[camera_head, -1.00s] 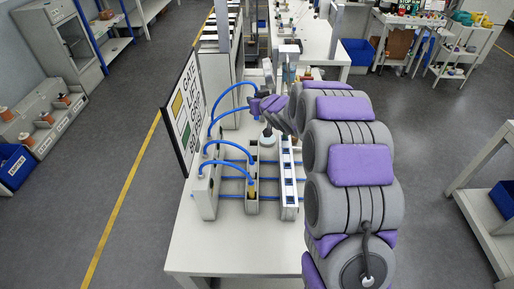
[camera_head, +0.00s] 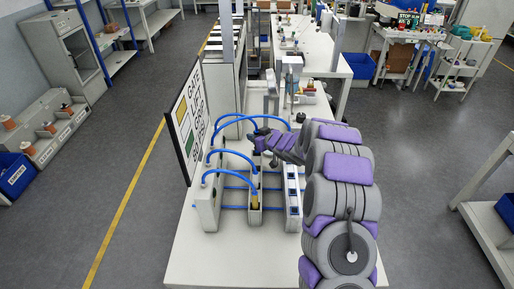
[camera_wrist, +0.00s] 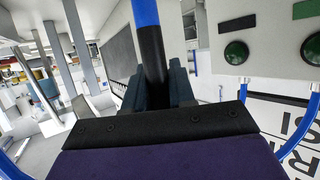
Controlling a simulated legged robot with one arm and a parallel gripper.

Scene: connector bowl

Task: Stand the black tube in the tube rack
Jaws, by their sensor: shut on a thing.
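My gripper (camera_wrist: 155,90) is shut on the black tube (camera_wrist: 152,45), which stands upright between the fingers in the wrist view. A blue hose (camera_wrist: 144,12) runs up from its top. Its lower end is hidden behind the gripper. In the head view my gripper (camera_head: 264,141) is over the far part of the bench, around the far end of a narrow grey rack (camera_head: 254,217). The black tube is too small or hidden to make out there. A yellow-ended blue hose (camera_head: 254,190) stands in the near part of that rack.
Blue hoses arch from a pale box (camera_head: 206,208) on the left. A pale strip with dark blue squares (camera_head: 293,211) stands right of the rack. A large sign (camera_head: 188,115) stands at left. The bench front (camera_head: 235,258) is clear.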

